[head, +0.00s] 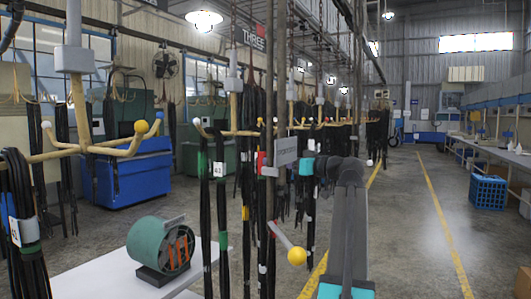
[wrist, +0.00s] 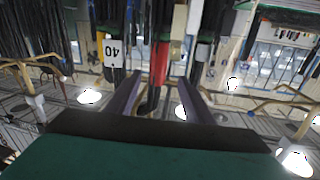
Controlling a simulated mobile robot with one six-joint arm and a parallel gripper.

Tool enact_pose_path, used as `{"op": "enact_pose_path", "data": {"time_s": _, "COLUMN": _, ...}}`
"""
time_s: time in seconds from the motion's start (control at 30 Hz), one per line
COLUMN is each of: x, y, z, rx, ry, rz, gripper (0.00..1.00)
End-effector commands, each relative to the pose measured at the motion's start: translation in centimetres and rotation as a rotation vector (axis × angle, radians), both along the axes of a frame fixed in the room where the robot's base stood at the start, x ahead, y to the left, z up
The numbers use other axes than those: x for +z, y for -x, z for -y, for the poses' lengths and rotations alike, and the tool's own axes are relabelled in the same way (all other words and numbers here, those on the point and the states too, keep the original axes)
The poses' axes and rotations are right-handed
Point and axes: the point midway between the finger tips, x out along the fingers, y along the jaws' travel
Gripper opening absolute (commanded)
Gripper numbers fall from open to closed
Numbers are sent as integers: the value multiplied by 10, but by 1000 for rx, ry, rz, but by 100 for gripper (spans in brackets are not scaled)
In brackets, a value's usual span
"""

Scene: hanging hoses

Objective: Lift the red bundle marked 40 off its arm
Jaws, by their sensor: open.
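In the wrist view, which looks upside down, a white tag reading 40 (wrist: 112,49) sits on dark hoses beside a yellow band. A red band (wrist: 161,57) shows on black hoses just right of it; I cannot tell whether tag and red band belong to one bundle. My gripper (wrist: 160,80) is open, its two fingers either side of the black hose below the red band. I cannot tell if they touch it. In the head view a red band (head: 262,161) shows on hoses at the middle rack; the fingers are hard to make out there.
Other black bundles hang close on both sides, one with a white tag reading 42 (head: 219,169). A yellow-ended arm (head: 297,256) juts out nearby. A green motor (head: 160,246) stands on a white table.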

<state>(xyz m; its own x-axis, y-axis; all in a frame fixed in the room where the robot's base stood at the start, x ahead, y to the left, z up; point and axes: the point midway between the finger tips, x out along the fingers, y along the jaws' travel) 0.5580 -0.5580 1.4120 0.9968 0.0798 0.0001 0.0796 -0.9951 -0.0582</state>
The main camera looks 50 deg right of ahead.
Motion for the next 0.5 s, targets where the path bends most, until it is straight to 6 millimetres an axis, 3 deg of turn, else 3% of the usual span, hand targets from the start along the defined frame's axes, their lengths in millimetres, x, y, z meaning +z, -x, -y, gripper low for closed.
{"op": "enact_pose_path", "data": {"time_s": 0.27, "x": 1, "y": -7, "z": -1, "rx": 2, "ry": -1, "rz": -1, "gripper": 47}}
{"op": "enact_pose_path", "data": {"time_s": 0.5, "x": 4, "y": -33, "z": -3, "rx": 4, "ry": -1, "rz": -1, "gripper": 47}}
